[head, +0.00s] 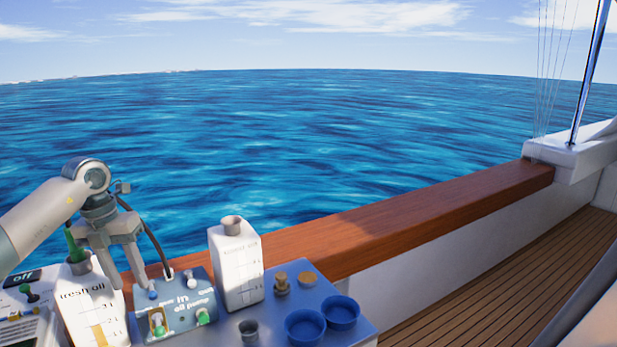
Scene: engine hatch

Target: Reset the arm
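My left arm comes in from the left edge, and its gripper (131,284) points down over the blue-grey panel. Its two fingers are apart with nothing visible between them. It hangs between the white "fresh oil" bottle (88,308) and the "in oil pump" box (176,308), and I cannot tell whether it touches either. My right gripper is not in view; a grey shape at the lower right edge may be part of my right arm.
A white bottle (237,263) stands right of the pump box. Two blue cups (305,327), brass caps (281,284) and a small grey cup (249,331) sit on the panel (345,298). An "off" switch box (22,297) is left. A wooden rail (420,222) runs behind.

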